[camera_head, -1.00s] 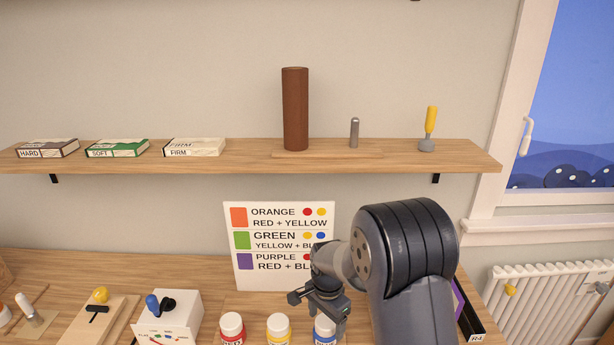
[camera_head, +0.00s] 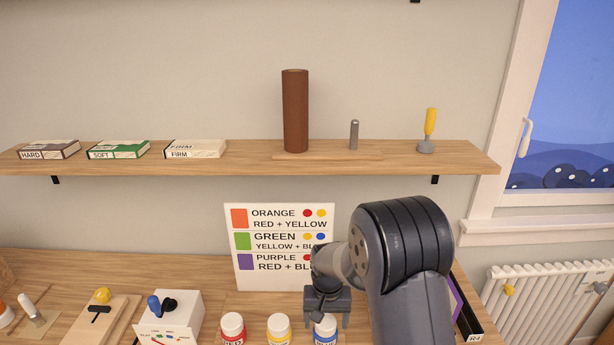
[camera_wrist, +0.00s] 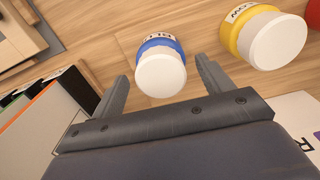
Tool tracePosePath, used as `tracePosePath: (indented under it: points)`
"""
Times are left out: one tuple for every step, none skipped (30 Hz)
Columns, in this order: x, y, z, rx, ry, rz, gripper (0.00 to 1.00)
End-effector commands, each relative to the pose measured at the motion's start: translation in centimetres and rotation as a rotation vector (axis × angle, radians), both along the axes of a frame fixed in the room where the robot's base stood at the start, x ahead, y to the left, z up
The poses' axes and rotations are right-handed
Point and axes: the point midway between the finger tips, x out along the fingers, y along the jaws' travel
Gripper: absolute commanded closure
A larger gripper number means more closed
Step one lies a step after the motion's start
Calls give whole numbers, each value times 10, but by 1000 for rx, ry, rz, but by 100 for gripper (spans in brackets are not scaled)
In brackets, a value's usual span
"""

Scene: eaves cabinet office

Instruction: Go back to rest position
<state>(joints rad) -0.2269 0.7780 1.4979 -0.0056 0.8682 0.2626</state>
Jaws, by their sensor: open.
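My gripper (camera_head: 326,300) hangs over the back of the wooden desk, above and just behind the blue paint jar (camera_head: 325,329). In the wrist view my gripper (camera_wrist: 161,75) is open, with its two fingers spread and nothing held between them. The blue jar (camera_wrist: 161,70) with its white cap shows beyond the gap between the fingertips. I cannot tell from the pictures whether a finger touches it. My arm rises at the right in the head view and covers part of the desk.
The yellow jar (camera_head: 279,328) and red jar (camera_head: 233,328) stand left of the blue one. A colour-mixing card (camera_head: 245,275) leans behind. A shelf (camera_head: 245,160) above holds boxes, a brown cylinder (camera_head: 295,112) and a yellow-handled tool (camera_head: 429,125). A white box (camera_head: 180,313) stands further left.

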Motion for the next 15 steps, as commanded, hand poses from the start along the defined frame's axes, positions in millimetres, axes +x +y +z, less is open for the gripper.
tracePosePath:
  points:
    - [0, 0, 1, 0, 0, 37, 25]
    - [0, 0, 1, 0, 1, 28, 25]
    - [0, 0, 1, 0, 1, -12, 25]
    - [0, 0, 1, 0, 1, -37, 25]
    - [0, 0, 1, 0, 1, -60, 25]
    - [0, 0, 1, 0, 1, -89, 25]
    - [0, 0, 0, 0, 0, -110, 25]
    - [0, 0, 0, 0, 0, -130, 25]
    - [0, 0, 0, 0, 0, -153, 25]
    - [0, 0, 0, 0, 0, -169, 25]
    - [0, 0, 0, 0, 0, -183, 25]
    - [0, 0, 0, 0, 0, -199, 25]
    - [0, 0, 0, 0, 0, -210, 25]
    - [0, 0, 0, 0, 0, -219, 25]
    - [0, 0, 0, 0, 0, -228, 25]
